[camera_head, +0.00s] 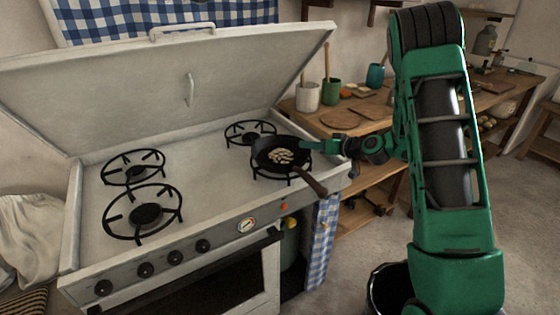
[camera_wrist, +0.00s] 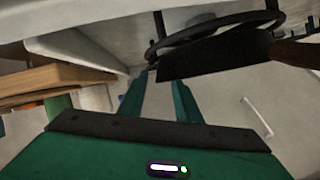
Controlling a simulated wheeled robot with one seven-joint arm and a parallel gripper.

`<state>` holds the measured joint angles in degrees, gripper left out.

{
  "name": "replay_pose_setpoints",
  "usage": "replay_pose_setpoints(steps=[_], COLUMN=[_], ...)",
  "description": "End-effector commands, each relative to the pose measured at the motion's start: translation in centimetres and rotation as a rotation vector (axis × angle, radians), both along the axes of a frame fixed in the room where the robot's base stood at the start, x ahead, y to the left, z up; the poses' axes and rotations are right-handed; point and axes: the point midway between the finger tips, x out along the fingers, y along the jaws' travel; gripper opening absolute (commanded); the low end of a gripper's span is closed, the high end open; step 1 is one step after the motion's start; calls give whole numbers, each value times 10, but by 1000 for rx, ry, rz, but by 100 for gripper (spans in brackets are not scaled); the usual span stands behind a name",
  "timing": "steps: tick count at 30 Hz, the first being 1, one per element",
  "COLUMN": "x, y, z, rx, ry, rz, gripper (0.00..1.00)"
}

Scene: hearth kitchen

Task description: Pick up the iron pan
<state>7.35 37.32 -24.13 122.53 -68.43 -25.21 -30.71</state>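The black iron pan (camera_head: 264,159) sits on the front right burner of the stove, with pale pieces of food (camera_head: 284,156) in it. Its brown handle (camera_head: 311,182) points toward the front right, over the stove's edge. My gripper (camera_head: 307,146) is at the pan's right side, close to the rim and away from the handle. In the wrist view my gripper (camera_wrist: 164,77) has its two green fingers apart, with the dark pan (camera_wrist: 215,55) just past the tips. I cannot tell whether the fingers touch the rim.
The stove's pale lid (camera_head: 160,85) stands open behind the burners. Its other burners (camera_head: 145,214) are empty. A wooden workbench (camera_head: 375,124) to the right holds a white pot (camera_head: 307,97), a green pot (camera_head: 331,92) and boards. A dark bucket (camera_head: 388,290) stands on the floor by my arm.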

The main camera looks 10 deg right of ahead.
Motion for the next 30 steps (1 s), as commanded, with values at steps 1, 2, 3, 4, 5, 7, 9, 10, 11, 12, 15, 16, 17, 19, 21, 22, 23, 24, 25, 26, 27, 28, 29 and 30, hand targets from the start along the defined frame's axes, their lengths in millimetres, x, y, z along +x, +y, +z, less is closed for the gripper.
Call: replay_pose_setpoints(steps=[1, 2, 3, 4, 5, 7, 9, 10, 11, 12, 15, 16, 17, 19, 21, 22, 23, 24, 25, 26, 27, 28, 29, 30], x=[4, 6, 11, 15, 18, 27, 33, 36, 38, 40, 42, 42, 42, 42, 41, 41, 41, 41, 41, 41, 41, 41, 41, 41], y=[3, 5, 8, 10, 12, 17, 20, 22, 23, 24, 24, 24, 24, 24, 24, 24, 24, 24, 24, 24, 24, 24, 23, 23], z=[-2, -4, -6, -8, -9, -13, -16, -17, -17, -18, -19, -19, -19, -19, -19, -19, -19, -19, -19, -19, -19, -19, -19, -20], rx=[0, -1, -3, -3, -2, -1, -2, -3, -2, -1, 0, 0, 0, 0, 0, 0, 0, -1, -1, -1, -1, -1, -1, -1], ry=[1, 2, 2, 2, 2, 1, 1, 1, 1, 2, 1, 1, 1, 1, 1, 1, 1, 2, 2, 2, 2, 2, 3, 3], rz=[2, 3, 4, 4, 5, 4, 3, 4, 3, 2, 0, 0, 0, 0, 0, 1, 0, 1, 1, 1, 0, 0, 0, 0], gripper=[30, 30, 30, 30, 30, 30, 30, 30, 30, 30, 30, 30, 30, 30, 23, 16, 9, 0, 0, 0, 0, 0, 0, 0])
